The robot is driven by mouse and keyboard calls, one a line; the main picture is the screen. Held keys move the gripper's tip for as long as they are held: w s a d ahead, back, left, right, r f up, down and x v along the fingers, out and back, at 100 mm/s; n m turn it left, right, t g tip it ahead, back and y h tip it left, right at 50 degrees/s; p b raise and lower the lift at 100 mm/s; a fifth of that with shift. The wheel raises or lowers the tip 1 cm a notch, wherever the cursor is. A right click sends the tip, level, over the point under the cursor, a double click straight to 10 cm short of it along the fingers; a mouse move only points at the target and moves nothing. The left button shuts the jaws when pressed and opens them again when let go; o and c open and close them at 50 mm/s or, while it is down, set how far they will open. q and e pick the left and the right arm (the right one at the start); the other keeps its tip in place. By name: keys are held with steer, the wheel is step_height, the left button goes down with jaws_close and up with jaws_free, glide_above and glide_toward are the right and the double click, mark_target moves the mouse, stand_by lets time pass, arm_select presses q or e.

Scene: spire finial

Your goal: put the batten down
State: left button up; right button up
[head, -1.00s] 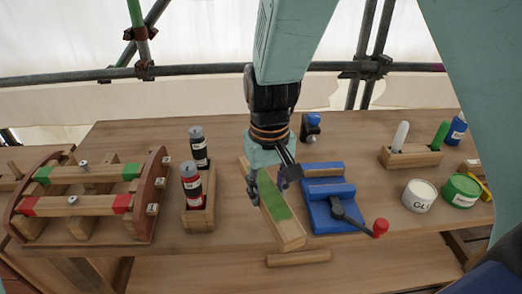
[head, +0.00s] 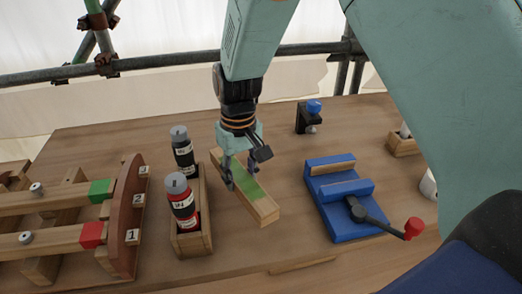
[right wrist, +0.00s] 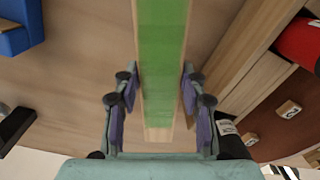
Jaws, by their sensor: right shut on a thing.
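The batten (head: 262,207) is a pale wooden bar with a green painted middle. It lies between the bottle holder and the blue vise in the head view, and its green face fills the middle of the right wrist view (right wrist: 162,65). My right gripper (head: 239,180) points down and is shut on the batten at its green part. One finger pad is on each side of it in the right wrist view (right wrist: 154,97). I cannot tell whether the batten touches the bench or hangs just above it. My left gripper is not in view.
A wooden holder (head: 192,243) with a black and a red bottle stands close left of the batten. A blue vise (head: 333,223) with a red-knobbed handle stands right. A numbered rack (head: 127,215) is far left. A small black clamp (head: 303,117) stands behind. Bare bench lies in front.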

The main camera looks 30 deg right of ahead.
mark_target(233, 161)
steer(key=shift+n, duration=0.9)
steer(key=w, duration=0.2)
steer(key=w+r, duration=0.1)
steer(key=w, duration=0.2)
steer(key=shift+w+d+r, duration=0.1)
steer(key=shift+w+r, duration=0.05)
steer(key=w+d+r+n, duration=1)
steer(key=d+r+n, duration=0.2)
steer(key=d, duration=0.1)
step_height(233, 161, down, 14)
steer(key=shift+s+a+r+b, duration=0.1)
steer(key=shift+a+b, duration=0.05)
steer(key=shift+b, duration=0.8)
steer(key=shift+f+b, duration=0.3)
steer(key=shift+f, duration=1.65)
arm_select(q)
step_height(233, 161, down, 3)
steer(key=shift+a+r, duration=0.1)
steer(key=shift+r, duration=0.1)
arm_select(e)
steer(key=shift+f, duration=0.25)
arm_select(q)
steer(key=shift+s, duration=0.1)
arm_select(e)
steer(key=o, duration=1.3)
steer(key=shift+f, duration=0.15)
